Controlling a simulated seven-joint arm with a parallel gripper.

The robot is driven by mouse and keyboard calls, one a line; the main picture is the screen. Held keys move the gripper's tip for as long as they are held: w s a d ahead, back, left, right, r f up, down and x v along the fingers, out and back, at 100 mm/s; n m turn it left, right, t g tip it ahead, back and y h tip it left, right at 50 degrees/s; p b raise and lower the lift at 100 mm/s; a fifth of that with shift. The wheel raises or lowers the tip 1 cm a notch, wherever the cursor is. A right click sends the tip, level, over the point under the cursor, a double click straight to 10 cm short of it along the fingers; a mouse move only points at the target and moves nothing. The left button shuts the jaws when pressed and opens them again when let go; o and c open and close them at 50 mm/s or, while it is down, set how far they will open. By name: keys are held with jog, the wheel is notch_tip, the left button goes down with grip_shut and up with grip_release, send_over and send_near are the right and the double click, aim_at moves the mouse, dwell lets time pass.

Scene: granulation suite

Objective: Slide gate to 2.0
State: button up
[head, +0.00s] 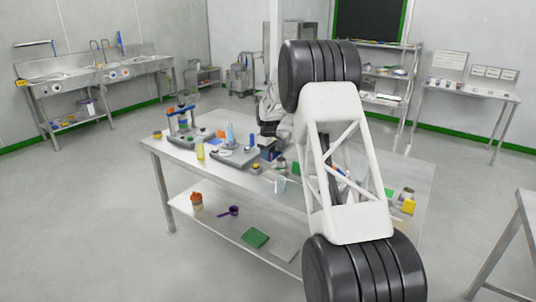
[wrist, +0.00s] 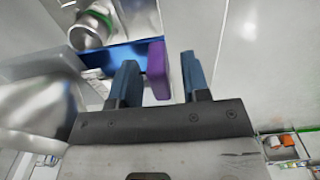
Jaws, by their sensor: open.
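In the wrist view my gripper (wrist: 160,62) is open, with its two blue fingers apart. A purple block (wrist: 157,72), possibly the gate's handle, shows between the fingers, closer to the left one. I cannot tell whether it touches that finger. Behind it is a blue plate or bar (wrist: 122,54) beside a shiny metal vessel or funnel (wrist: 90,28) with a green ring. No scale or 2.0 mark is readable. In the head view my white arm link covers the right part of the worktable, and the gate cannot be made out.
The lower shelf holds a green item (head: 255,238). A large blurred metal surface (wrist: 35,115) is close at the wrist view's left.

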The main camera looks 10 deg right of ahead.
grip_shut()
jog(key=shift+w+a, duration=1)
grip_release()
jog(key=shift+r, duration=0.1)
notch_tip(320, 180, up, 8)
jog(key=shift+f, duration=0.2)
dwell(0.4)
